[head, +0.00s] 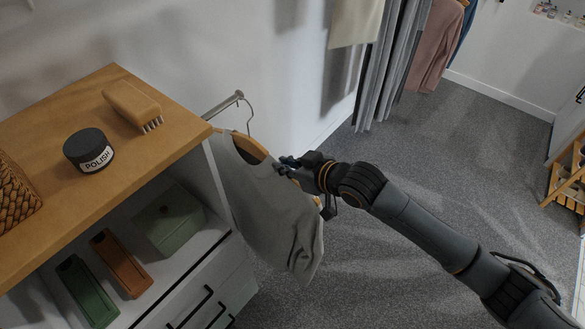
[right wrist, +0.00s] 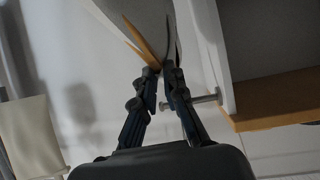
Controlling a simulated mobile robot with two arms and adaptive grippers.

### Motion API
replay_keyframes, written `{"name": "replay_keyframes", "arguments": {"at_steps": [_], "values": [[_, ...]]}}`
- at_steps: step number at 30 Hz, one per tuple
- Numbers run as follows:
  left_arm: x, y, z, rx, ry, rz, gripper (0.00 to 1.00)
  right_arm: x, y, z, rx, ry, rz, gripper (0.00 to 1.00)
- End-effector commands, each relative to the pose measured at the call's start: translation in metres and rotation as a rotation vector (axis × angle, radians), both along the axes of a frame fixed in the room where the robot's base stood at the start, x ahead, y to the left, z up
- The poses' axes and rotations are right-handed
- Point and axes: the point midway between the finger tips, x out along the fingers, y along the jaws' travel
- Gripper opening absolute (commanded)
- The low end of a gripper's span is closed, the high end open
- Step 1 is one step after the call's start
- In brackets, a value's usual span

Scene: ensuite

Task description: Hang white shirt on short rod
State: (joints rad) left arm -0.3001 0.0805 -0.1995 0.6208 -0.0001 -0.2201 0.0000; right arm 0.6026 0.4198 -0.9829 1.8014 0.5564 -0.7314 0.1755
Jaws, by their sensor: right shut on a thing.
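The white shirt (head: 270,205), greyish in this light, hangs from a wooden hanger (head: 248,146) with a thin metal hook (head: 250,115). My right gripper (head: 286,164) is shut on the shirt and hanger at the shoulder end. In the right wrist view, the fingertips (right wrist: 162,74) pinch the hanger's end (right wrist: 145,45), and the rod (right wrist: 206,100) shows just right of them. My left gripper is out of view.
The wooden cabinet top (head: 60,130) at left holds a brush (head: 132,104), a polish jar (head: 89,150) and a woven basket (head: 14,195). Boxes (head: 170,220) sit on the shelf below. Other clothes (head: 390,55) hang at the back. The carpet (head: 440,150) is mostly clear.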

Motion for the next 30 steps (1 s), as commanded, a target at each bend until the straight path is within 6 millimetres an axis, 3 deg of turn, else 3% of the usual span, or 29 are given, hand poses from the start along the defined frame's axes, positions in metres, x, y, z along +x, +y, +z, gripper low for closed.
{"name": "replay_keyframes", "arguments": {"at_steps": [19, 30], "values": [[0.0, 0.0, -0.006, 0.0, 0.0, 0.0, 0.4, 0.026, 0.038, 0.002, 0.004, -0.004, 0.002, 0.0], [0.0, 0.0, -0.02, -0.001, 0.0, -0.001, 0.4, 0.038, 0.057, -0.012, 0.004, -0.003, 0.001, 0.0]]}}
